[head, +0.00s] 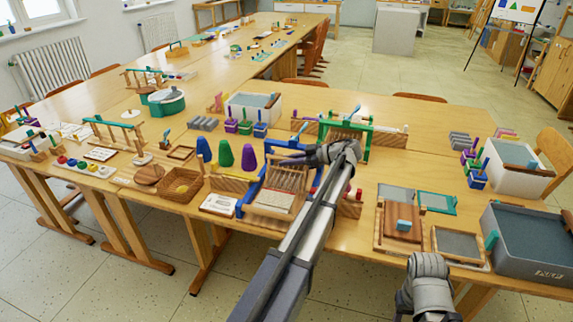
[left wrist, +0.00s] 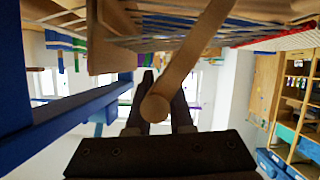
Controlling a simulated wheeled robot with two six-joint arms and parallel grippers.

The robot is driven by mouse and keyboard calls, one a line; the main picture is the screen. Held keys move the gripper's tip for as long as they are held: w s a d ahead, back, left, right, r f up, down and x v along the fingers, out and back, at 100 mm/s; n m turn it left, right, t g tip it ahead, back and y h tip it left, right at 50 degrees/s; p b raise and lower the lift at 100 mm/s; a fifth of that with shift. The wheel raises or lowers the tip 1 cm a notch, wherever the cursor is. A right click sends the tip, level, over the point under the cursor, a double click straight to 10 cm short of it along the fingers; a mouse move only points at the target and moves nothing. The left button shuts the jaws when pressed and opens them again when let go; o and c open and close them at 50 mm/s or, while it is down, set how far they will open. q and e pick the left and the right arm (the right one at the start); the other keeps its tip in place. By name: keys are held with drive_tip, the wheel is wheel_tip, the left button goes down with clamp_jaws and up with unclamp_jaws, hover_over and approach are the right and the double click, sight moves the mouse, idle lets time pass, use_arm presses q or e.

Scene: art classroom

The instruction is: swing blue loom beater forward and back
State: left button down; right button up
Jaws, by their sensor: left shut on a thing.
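The blue loom (head: 246,200) stands at the front edge of the table, with pale warp threads across its frame. My left gripper (head: 293,158) reaches over its upper part, and its arm hides the loom's right side. In the left wrist view, the dark fingers (left wrist: 163,90) close around a wooden bar (left wrist: 200,40) with a rounded end, which appears to belong to the beater. A blue bar (left wrist: 80,106) of the loom runs beside the fingers on the left. How far the beater leans cannot be told.
A green loom (head: 366,140) stands just behind my left gripper. A wooden board (head: 400,225) and a grey bin (head: 530,245) are to the right.

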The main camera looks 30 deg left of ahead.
use_arm(q)
drive_tip(key=shift+w+f, duration=0.25)
drive_tip(key=shift+w, duration=0.15)
drive_tip(key=shift+a, duration=0.1)
drive_tip(key=c, duration=0.8)
unclamp_jaws()
drive_tip(key=p+v, duration=0.2)
drive_tip(key=v, duration=0.5)
drive_tip(key=shift+w+r+p, duration=0.15)
drive_tip(key=shift+r+p, duration=0.05)
drive_tip(key=shift+p, duration=0.1)
drive_tip(key=shift+d, duration=0.4)
